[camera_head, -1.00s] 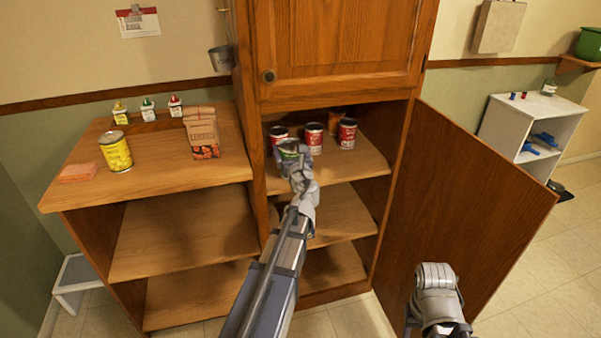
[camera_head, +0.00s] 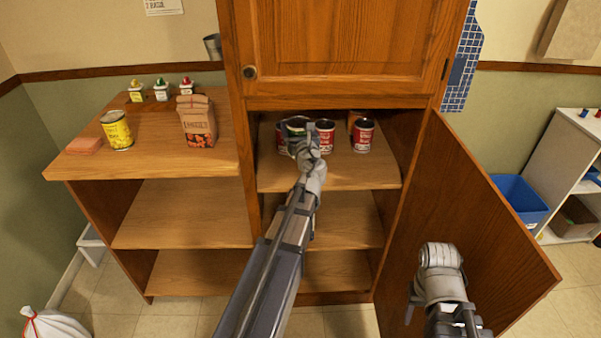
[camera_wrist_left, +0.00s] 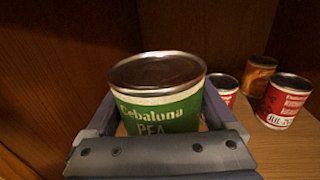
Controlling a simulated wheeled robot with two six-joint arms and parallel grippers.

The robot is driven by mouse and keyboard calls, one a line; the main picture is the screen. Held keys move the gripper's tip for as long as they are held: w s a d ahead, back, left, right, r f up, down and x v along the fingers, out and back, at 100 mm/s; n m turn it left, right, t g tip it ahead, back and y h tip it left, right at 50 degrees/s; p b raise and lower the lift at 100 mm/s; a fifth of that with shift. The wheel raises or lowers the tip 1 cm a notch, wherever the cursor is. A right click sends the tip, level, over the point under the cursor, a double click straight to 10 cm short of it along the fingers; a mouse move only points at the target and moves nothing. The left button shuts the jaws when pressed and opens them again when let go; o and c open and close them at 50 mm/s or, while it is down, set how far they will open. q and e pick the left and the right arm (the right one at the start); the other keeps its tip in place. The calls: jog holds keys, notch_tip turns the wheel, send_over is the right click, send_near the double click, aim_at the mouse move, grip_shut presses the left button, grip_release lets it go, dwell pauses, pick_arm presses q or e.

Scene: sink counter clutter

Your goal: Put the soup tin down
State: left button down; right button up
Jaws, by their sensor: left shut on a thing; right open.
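A green soup tin labelled "Gebaluna Pea" (camera_wrist_left: 165,105) is upright between the fingers of my left gripper (camera_wrist_left: 160,125) in the left wrist view. In the head view the tin (camera_head: 294,122) is partly hidden by my left gripper (camera_head: 303,140), inside the open cupboard over its top shelf (camera_head: 335,176). I cannot tell whether the tin's base touches the shelf. My right gripper (camera_head: 440,285) is open and empty, low in front of the open cupboard door.
Red tins (camera_head: 362,135) (camera_head: 326,136) stand on the same shelf, with an orange tin (camera_wrist_left: 258,75) behind. The shelf front is clear. The open door (camera_head: 480,215) stands right. The left counter holds a yellow tin (camera_head: 117,130), a paper bag (camera_head: 196,120) and small bottles (camera_head: 161,90).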

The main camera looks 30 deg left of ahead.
pick_arm(q)
jog(key=shift+f+b, duration=0.65)
jog(key=shift+f, duration=0.05)
notch_tip(320, 180, down, 9)
jog(key=b, duration=0.8)
jog(key=shift+r, duration=0.2)
jog(key=shift+f+b, duration=0.1)
jog(key=shift+b, duration=0.25)
jog(key=shift+f, duration=0.15)
grip_release()
jog(key=shift+r, duration=0.4)
jog(key=v, duration=1.2)
